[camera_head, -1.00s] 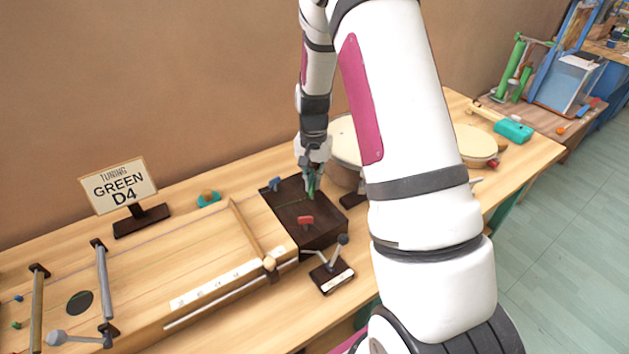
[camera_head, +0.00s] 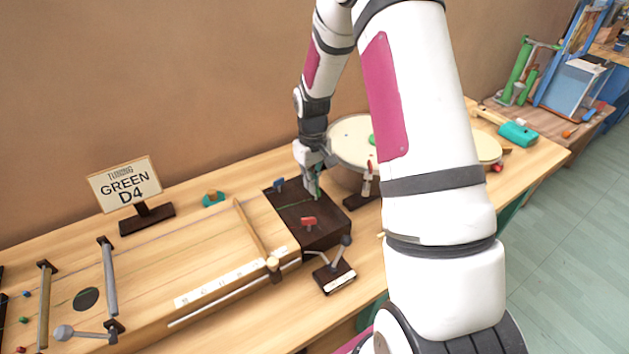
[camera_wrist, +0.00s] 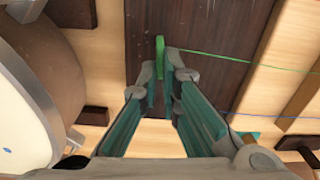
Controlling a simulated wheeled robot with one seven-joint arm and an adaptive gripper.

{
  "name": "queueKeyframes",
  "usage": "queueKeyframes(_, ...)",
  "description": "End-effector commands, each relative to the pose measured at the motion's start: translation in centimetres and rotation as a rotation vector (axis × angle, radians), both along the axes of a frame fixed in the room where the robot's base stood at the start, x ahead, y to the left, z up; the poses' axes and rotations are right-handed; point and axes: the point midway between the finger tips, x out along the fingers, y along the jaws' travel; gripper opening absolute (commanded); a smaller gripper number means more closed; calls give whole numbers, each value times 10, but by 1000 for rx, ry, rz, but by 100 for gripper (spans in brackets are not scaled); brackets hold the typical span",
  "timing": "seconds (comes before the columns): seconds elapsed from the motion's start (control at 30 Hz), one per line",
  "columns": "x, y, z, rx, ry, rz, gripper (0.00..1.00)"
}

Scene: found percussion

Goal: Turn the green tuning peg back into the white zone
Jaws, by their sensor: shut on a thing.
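The green tuning peg (camera_wrist: 158,58) stands up from the dark wooden peg block (camera_head: 292,200), with a green string running off it in the wrist view. My gripper (camera_wrist: 163,68) is shut on the green peg, its teal fingers on either side of it. In the head view my gripper (camera_head: 315,190) is over the block's right part and mostly covers the peg. A red peg (camera_head: 308,222) and a blue peg (camera_head: 279,184) sit on the same block. I cannot make out a white zone around the green peg.
A sign reading "TUNING GREEN D4" (camera_head: 125,184) stands at the back left. A slanted wooden bar (camera_head: 252,230) crosses the long string board. A small lever stand (camera_head: 334,277) is just in front of the block. A round drum (camera_head: 352,140) stands close behind and right.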

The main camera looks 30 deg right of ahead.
Motion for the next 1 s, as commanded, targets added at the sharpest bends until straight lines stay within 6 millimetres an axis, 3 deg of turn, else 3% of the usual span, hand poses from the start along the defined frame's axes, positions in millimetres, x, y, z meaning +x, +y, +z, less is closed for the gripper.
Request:
queueKeyframes(0.6,-3,7,1,-1,-2,552,0)
queueKeyframes(1.0,-4,9,1,-1,-2,741,0)
